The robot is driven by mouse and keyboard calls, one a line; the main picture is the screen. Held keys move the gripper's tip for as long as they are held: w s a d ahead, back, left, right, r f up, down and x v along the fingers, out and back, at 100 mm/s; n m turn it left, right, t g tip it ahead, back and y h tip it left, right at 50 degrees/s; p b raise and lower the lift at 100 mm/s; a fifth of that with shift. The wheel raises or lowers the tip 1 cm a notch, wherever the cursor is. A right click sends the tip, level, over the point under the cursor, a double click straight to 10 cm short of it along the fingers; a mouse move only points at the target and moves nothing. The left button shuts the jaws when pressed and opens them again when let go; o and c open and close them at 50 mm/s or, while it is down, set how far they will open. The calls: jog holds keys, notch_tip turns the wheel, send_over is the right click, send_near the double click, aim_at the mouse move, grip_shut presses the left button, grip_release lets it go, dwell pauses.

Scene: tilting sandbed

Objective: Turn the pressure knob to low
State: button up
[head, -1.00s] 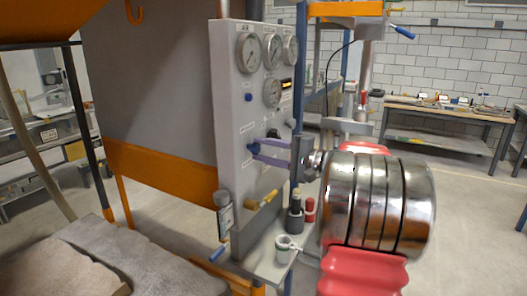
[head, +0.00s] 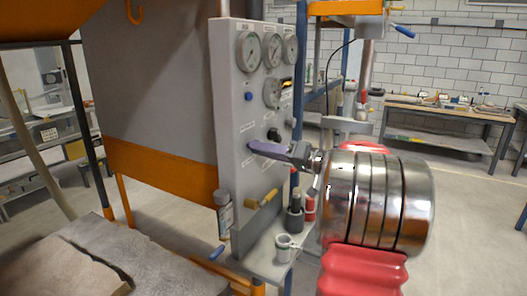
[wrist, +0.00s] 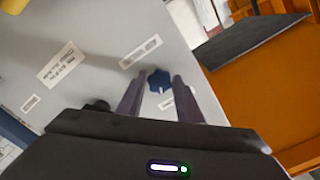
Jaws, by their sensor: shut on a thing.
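A dark blue knob (wrist: 159,80) on the grey control panel (wrist: 90,35) sits between my fingertips in the wrist view. My gripper (wrist: 157,84) is shut on this knob, one finger on each side. In the head view my gripper (head: 252,147) reaches from the right to the panel face (head: 232,70), its fingers nearly overlapping. The held knob is hidden there behind the fingers. White labels lie around the knob, but their print is too small to read, so I cannot tell its setting.
Gauges (head: 249,52) fill the panel's top. A dark knob (head: 274,134) is just above my fingers, a small blue one (head: 248,96) higher. A yellow-handled valve (head: 263,199) is below. A shelf (head: 268,258) holds a white cup (head: 287,247). An orange-framed hopper stands left.

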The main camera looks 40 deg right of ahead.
jog(key=n, duration=0.4)
jog(key=shift+f+n, duration=0.35)
jog(key=shift+n, duration=0.05)
jog(key=o, duration=1)
jog(key=shift+r, duration=0.2)
jog(key=v, duration=1.3)
jog(key=shift+s+d, duration=0.1)
jog(key=shift+s, duration=0.3)
